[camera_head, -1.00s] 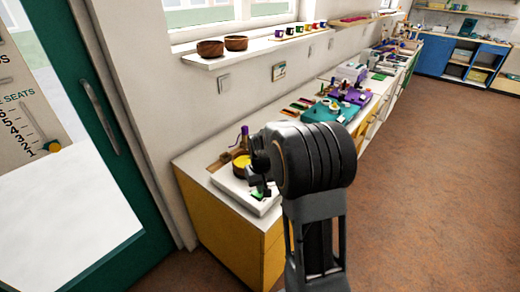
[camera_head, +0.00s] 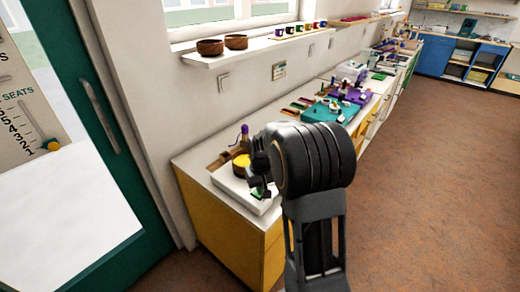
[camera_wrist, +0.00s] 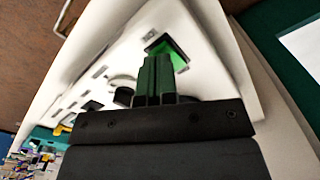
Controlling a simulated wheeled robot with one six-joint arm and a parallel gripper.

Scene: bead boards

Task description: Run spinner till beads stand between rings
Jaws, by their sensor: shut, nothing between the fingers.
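My gripper (camera_head: 262,190) is over the unit's front right part. In the wrist view the gripper's fingers (camera_wrist: 154,62) are shut and empty, with their tips at the lower left edge of the green button. I cannot tell whether they touch it. Beads and rings cannot be made out.
A purple-topped post (camera_head: 244,135) stands behind the bowl. Teal (camera_head: 326,111) and purple boards lie farther along the counter. A wall shelf (camera_head: 225,60) with bowls and cups hangs above. The floor (camera_head: 430,200) to the right is clear.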

